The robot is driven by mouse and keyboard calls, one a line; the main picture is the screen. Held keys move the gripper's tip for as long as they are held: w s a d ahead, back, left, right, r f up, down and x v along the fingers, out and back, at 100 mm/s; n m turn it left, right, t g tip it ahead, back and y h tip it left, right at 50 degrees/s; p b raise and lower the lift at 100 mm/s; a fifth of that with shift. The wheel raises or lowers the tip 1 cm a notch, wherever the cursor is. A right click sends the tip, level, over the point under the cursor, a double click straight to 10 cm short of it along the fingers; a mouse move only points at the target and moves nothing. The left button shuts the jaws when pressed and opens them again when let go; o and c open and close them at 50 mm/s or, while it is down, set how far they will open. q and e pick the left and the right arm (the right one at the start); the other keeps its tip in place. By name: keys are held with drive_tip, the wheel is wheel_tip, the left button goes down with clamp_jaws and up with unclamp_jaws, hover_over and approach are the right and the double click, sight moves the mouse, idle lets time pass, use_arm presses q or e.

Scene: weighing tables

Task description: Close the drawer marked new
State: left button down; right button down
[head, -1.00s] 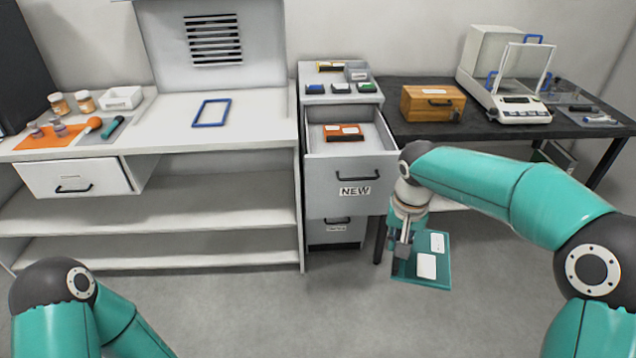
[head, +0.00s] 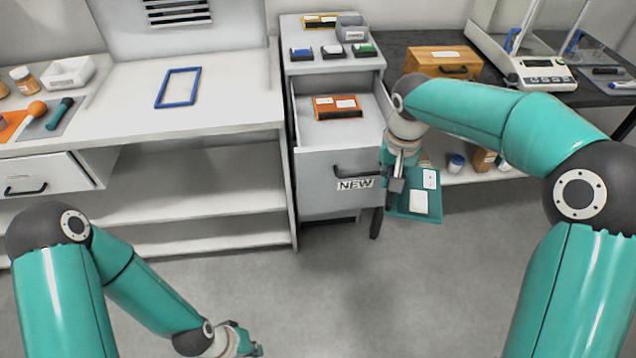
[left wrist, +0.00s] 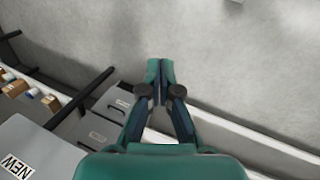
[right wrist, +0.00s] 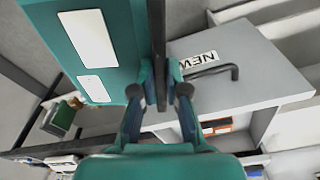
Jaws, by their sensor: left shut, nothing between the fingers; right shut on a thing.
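The drawer marked NEW (head: 340,200) stands pulled open in the grey cabinet, with a dark bar handle on its front. An orange box with white labels (head: 337,107) lies inside it. In the right wrist view the drawer front (right wrist: 255,75) is close beside my right gripper. My right gripper (head: 394,187) is shut on a teal board with white labels (head: 425,208), which hangs to the right of the drawer front. My left gripper (head: 252,348) is low at the bottom edge, away from the drawer. The left wrist view shows its fingers (left wrist: 160,70) shut and empty.
Small coloured boxes (head: 333,51) and a grey bin (head: 352,30) sit on the cabinet top. A white bench (head: 130,100) is at the left; a dark table (head: 395,48) with a wooden box (head: 443,62) and a balance (head: 540,75) is at the right. The floor in front is clear.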

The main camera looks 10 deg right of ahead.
drive_tip(key=shift+w+a, duration=0.1)
drive_tip(key=shift+a, duration=0.15)
drive_tip(key=shift+n, duration=0.3)
